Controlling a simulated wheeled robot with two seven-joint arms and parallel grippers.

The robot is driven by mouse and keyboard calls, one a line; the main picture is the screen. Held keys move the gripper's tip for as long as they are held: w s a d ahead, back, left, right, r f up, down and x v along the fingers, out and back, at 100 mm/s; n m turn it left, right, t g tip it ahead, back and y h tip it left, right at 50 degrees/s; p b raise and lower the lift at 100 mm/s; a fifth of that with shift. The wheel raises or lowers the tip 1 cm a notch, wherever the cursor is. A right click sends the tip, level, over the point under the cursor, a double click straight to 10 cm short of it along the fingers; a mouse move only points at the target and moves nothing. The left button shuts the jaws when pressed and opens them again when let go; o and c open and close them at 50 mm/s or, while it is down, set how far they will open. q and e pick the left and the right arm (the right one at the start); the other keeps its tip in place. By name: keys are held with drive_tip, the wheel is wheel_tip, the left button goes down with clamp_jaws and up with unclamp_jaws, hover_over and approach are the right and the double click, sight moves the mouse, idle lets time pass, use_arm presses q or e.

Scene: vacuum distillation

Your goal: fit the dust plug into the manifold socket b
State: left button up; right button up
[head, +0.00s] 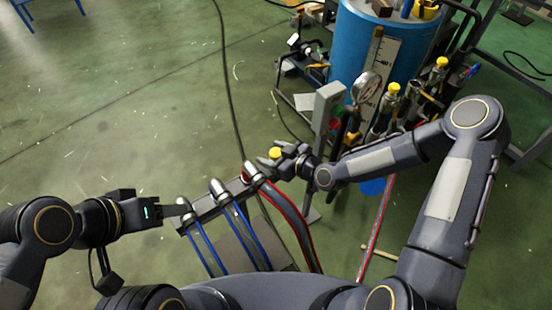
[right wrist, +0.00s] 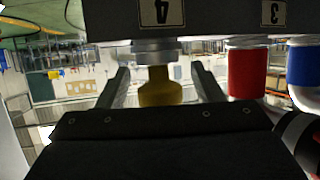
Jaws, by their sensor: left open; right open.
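A yellow plug (right wrist: 160,88), which looks like the dust plug, sits against a silver collar (right wrist: 155,52) at a dark bar, the manifold (right wrist: 205,22), beside an upside-down label 4. It also shows as a yellow cap in the head view (head: 275,153). My right gripper (right wrist: 161,86) is open with one finger on each side of the plug and gaps between. It also shows in the head view (head: 273,156). My left gripper (head: 172,210) is open near the left end of the manifold. I cannot tell which socket is b.
Red (right wrist: 248,72) and blue (right wrist: 304,66) fittings sit on the bar beside the plug. Silver connectors with blue and red hoses (head: 290,215) run toward me. A blue drum (head: 385,45), gauge (head: 367,87) and yellow-capped valves (head: 393,89) stand behind.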

drive_tip(key=shift+w+a+f, duration=0.1)
drive_tip(key=shift+w+a, duration=0.05)
drive_tip(key=shift+a, duration=0.05)
drive_tip(key=c, duration=1.2)
drive_tip(key=shift+o, duration=0.2)
